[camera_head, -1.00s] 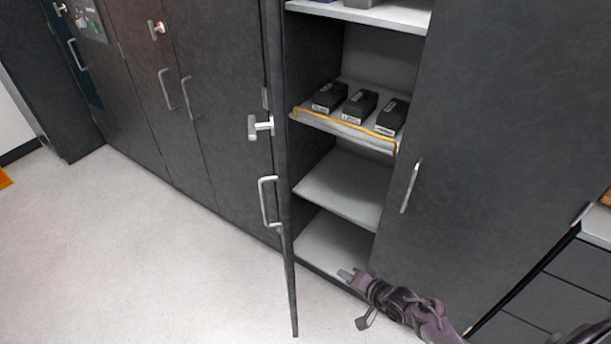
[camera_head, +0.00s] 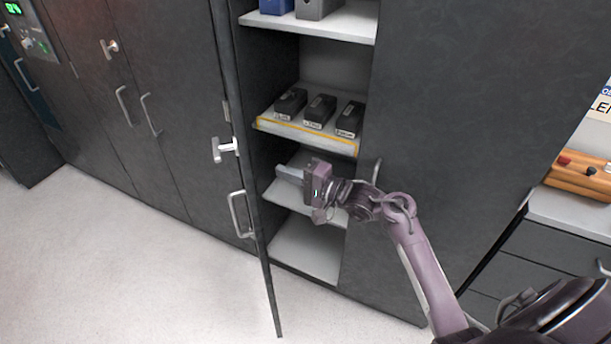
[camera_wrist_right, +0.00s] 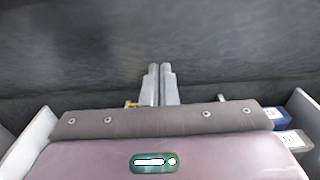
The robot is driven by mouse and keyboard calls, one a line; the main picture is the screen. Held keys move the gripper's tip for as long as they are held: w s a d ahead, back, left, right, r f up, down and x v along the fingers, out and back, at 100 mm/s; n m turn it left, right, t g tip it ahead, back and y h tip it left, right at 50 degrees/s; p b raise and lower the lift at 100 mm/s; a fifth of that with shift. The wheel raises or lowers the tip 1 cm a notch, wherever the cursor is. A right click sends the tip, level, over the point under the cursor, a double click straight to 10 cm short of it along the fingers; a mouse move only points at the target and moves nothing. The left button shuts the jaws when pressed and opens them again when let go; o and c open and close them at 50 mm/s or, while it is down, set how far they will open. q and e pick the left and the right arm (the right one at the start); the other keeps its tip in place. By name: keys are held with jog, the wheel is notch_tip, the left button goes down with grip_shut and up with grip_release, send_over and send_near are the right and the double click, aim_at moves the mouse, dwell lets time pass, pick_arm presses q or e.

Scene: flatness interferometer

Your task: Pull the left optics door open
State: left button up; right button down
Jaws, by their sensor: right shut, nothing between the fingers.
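The left optics door (camera_head: 232,130) stands partly open at the left side of the shelved cabinet, seen nearly edge-on. It carries a metal bar handle (camera_head: 240,215) and a T-shaped latch (camera_head: 224,150) above it on its outer face. My right gripper (camera_head: 280,173) is shut and empty, in front of the middle shelves and right of the door's free edge, pointing left. In the right wrist view its closed fingers (camera_wrist_right: 160,72) face a dark panel; whether they touch it I cannot tell. My left gripper is not in view.
The closed right door (camera_head: 460,120) has its handle partly hidden behind my right arm. A yellow-edged shelf (camera_head: 307,135) holds black boxes (camera_head: 320,109). Closed cabinets (camera_head: 150,80) line the left. The floor (camera_head: 130,260) in front is clear.

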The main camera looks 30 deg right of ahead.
jog(key=a, duration=0.1)
jog(key=w+a+p, duration=0.1)
jog(key=a, duration=0.2)
jog(key=shift+w+a+p, duration=0.35)
jog(key=shift+w+a, duration=0.05)
